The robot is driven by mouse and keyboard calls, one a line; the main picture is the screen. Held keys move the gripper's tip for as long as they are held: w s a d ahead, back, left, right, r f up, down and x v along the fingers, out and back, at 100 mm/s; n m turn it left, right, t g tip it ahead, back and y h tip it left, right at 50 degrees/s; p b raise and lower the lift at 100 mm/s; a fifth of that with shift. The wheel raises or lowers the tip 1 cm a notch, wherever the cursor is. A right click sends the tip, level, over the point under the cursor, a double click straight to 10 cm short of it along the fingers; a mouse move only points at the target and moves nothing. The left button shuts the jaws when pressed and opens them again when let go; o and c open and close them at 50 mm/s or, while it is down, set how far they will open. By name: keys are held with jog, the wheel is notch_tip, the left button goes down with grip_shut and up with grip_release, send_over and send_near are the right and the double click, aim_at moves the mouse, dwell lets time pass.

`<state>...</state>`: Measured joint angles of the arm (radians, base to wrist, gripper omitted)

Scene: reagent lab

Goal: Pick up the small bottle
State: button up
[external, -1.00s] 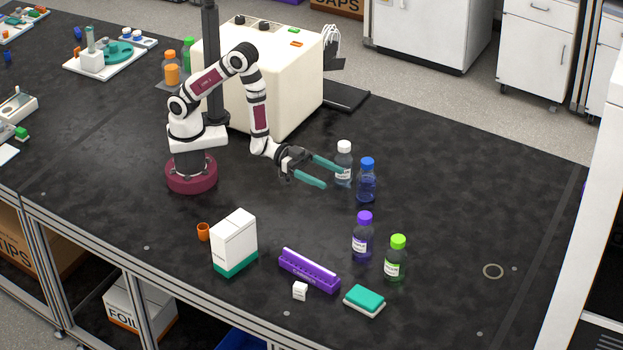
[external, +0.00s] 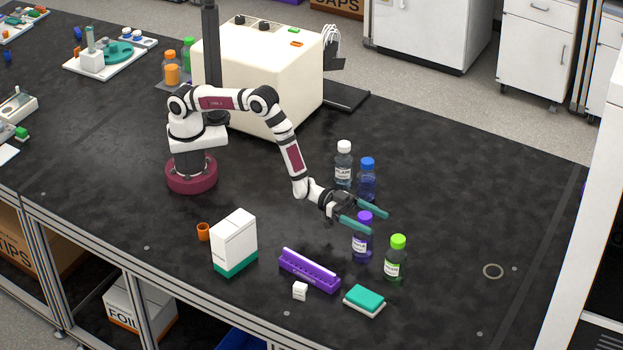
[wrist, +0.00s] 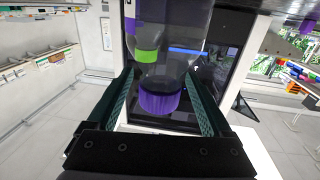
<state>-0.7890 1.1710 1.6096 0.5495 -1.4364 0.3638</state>
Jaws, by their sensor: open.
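Several bottles of similar size stand on the black bench, and I cannot tell which is meant as the small one. The purple-capped bottle (external: 361,248) is upright, with my gripper (external: 379,222) at its cap. In the wrist view, its purple cap (wrist: 158,102) shows between the two open teal fingers, with visible gaps beside it. The near finger covers part of its neck in the external view. The green-capped bottle (external: 396,262) stands to its right. The blue-capped bottle (external: 367,180) and the white-capped bottle (external: 343,171) stand behind my gripper.
A purple rack (external: 309,271), a small white cube (external: 300,291), a teal-topped block (external: 364,300), a white box (external: 234,240) and an orange cup (external: 203,231) lie toward the front. A large cream machine (external: 265,75) stands behind. The bench's right side is mostly clear.

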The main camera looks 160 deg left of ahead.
jog(key=shift+w+a, duration=0.35)
jog(key=shift+w, duration=0.2)
grip_shut()
dwell(1.0)
